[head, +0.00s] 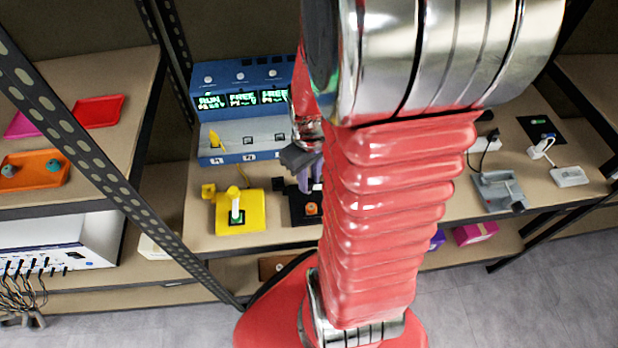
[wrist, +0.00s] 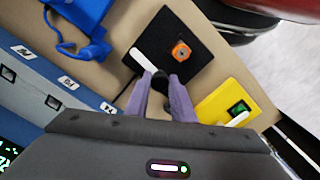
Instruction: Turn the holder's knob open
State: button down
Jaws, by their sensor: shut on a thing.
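A black holder (wrist: 192,72) lies on the bench with an orange hexagonal piece (wrist: 180,50) on it; it also shows in the head view (head: 299,218). A white bar (wrist: 143,61) lies along its edge. My gripper (wrist: 161,80) reaches down at this edge, its two purple fingers shut on a small black knob (wrist: 160,84). The fingers hide most of the knob, so I cannot tell how far it is turned. In the head view my gripper (head: 308,186) is at the holder's back edge, partly covered by my arm.
A yellow holder (head: 255,218) with a white stick on a green square stands close beside the black one. A blue unit (head: 235,78) with lit displays stands behind. A blue device with a cable (wrist: 85,12) is on the black holder's other side.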

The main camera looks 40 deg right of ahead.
jog(key=shift+n, duration=0.5)
jog(key=c, duration=1.5)
grip_release()
jog(key=shift+r, duration=0.1)
notch_tip(320, 180, up, 14)
jog(key=shift+f, duration=0.25)
jog(key=shift+w, duration=0.1)
